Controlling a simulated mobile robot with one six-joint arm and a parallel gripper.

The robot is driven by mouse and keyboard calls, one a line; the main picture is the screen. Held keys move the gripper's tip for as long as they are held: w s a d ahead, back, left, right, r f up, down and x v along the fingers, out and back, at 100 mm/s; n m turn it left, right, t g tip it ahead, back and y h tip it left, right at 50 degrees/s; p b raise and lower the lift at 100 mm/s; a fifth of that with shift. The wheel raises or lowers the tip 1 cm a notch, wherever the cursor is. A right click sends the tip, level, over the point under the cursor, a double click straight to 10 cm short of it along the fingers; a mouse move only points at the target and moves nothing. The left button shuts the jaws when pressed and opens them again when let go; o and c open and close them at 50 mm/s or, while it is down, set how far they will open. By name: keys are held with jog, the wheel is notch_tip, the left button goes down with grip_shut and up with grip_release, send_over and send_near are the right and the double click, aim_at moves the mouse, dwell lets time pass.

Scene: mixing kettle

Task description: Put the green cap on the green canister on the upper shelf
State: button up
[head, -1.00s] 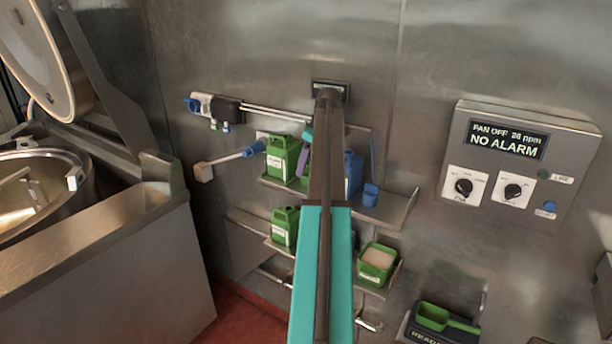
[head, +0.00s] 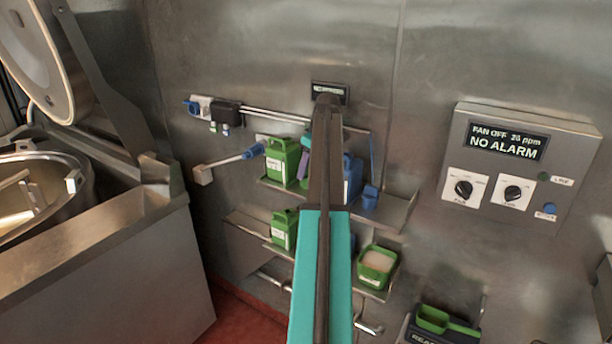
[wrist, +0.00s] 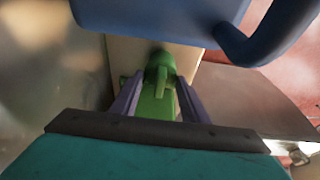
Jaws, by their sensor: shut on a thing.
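A green canister (head: 282,162) with a white label stands at the left end of the upper shelf. My gripper (wrist: 160,88) has two purple fingers, closed around a green piece (wrist: 159,100) that appears to be the green cap. In the head view my arm hides most of the gripper; a purple finger shows just right of the canister. The canister's mouth is not clear, and I cannot tell whether the held piece touches it.
A blue container (head: 353,178) stands right of my arm on the upper shelf (head: 393,212); a blue body with a handle (wrist: 160,12) is close in the wrist view. Below are another green canister (head: 283,229) and a green tub (head: 377,262). A blue-ended paddle (head: 228,164) sticks out left.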

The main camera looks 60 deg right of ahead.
jog(key=shift+r, duration=0.3)
jog(key=shift+r, duration=0.15)
jog(key=shift+r+p, duration=0.9)
jog(key=shift+r, duration=0.75)
